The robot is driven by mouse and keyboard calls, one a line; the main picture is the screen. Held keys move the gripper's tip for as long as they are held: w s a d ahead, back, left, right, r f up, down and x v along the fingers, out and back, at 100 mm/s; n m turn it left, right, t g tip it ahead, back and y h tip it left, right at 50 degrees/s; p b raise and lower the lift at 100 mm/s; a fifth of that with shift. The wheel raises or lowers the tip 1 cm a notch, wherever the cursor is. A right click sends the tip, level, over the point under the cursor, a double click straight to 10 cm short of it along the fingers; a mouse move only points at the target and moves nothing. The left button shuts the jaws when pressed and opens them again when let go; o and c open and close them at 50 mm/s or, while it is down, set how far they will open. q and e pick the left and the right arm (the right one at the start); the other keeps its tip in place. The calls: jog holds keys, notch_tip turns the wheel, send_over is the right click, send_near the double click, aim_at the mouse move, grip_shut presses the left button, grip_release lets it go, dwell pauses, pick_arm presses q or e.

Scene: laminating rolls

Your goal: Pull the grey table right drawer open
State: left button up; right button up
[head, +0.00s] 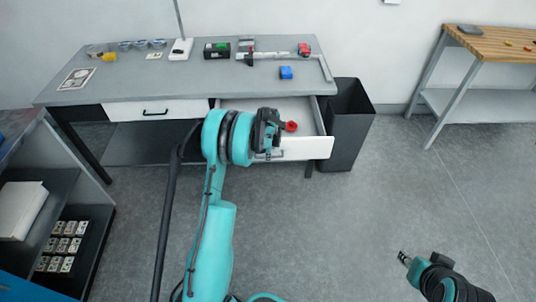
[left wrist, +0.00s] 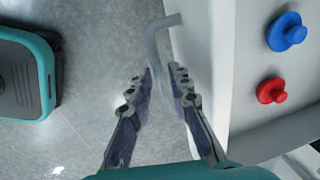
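The grey table (head: 190,88) stands against the wall. Its right drawer (head: 318,147) is pulled well out, with its interior showing. My left gripper (head: 270,152) is at the drawer's front, and its arm hides part of the drawer. A red knobbed object (head: 291,126) and a blue one (left wrist: 286,32) lie inside the drawer. My right gripper (head: 404,258) is at the lower right, away from the table.
The left drawer (head: 180,110) is closed. A black bin (head: 352,125) stands just right of the open drawer. A shelf unit (head: 60,205) is at left. Floor at right is clear.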

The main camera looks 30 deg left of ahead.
pick_arm(q)
jog(key=shift+r, duration=0.1)
notch_tip(320, 180, up, 12)
jog(key=s+d, duration=0.1)
jog(key=s, duration=0.1)
jog(key=shift+f, duration=0.2)
dwell(0.3)
jog(key=s+d+r+n+t, duration=0.2)
jog(key=s+d+r+n, duration=0.3)
jog(key=s+d+r, duration=0.65)
jog(key=s+d+n+t, duration=0.1)
jog(key=s+d+n, duration=0.1)
jog(key=s, duration=0.3)
jog(key=s+d+n+t, duration=0.1)
jog(key=s+d+n, duration=0.1)
jog(key=s, duration=0.3)
jog(key=s+d+n+t+h, duration=0.1)
jog(key=s+d+n, duration=0.1)
jog(key=s, duration=0.4)
jog(key=shift+d+n, duration=0.4)
jog(key=shift+d, duration=0.2)
